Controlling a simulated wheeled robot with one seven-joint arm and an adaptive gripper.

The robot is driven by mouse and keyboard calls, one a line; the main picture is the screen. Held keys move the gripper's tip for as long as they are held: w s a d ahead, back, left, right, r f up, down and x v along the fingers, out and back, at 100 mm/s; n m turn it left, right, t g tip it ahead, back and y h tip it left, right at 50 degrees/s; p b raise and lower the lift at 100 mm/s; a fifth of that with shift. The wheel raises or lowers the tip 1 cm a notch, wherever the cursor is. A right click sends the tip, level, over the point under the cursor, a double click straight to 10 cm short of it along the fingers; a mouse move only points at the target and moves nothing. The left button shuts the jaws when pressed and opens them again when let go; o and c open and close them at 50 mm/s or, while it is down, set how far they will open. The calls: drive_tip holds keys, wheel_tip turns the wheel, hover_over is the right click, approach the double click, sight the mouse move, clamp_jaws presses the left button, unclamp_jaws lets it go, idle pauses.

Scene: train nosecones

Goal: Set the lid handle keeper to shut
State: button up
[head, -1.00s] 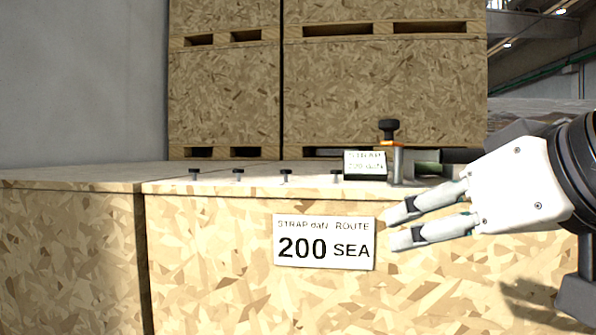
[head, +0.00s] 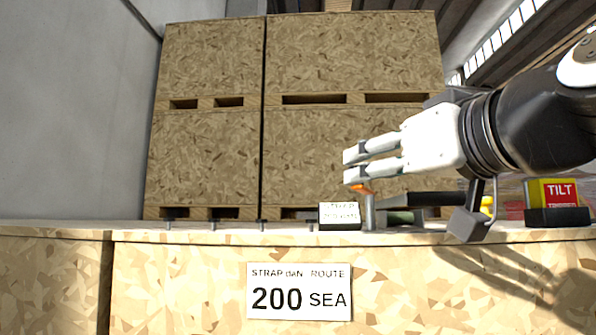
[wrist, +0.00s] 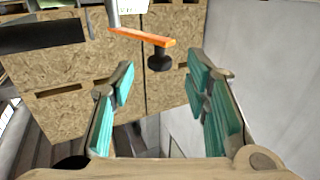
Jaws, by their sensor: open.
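An orange lever (head: 362,189) sits on a grey upright post (head: 368,212) at the crate top; I take it for the lid handle keeper. In the wrist view the orange lever (wrist: 142,37) points right and carries a black knob (wrist: 160,58) near its free end. In the head view the knob is hidden by my gripper. My gripper (head: 352,165) is open and empty, just above the lever in the head view. In the wrist view its teal-padded fingers (wrist: 160,78) stand apart, with the knob between and beyond their tips.
A small label block (head: 339,216) stands left of the post, and a dark bar (head: 430,198) runs to its right. Several short black pegs line the crate edge to the left. A TILT box (head: 557,200) sits at right. Tall stacked crates (head: 350,60) stand behind.

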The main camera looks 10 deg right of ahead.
drive_tip(key=shift+w+a, duration=0.15)
drive_tip(key=shift+w, duration=1.1)
drive_tip(key=shift+w+a, duration=0.15)
drive_tip(key=shift+w, duration=1.1)
clamp_jaws()
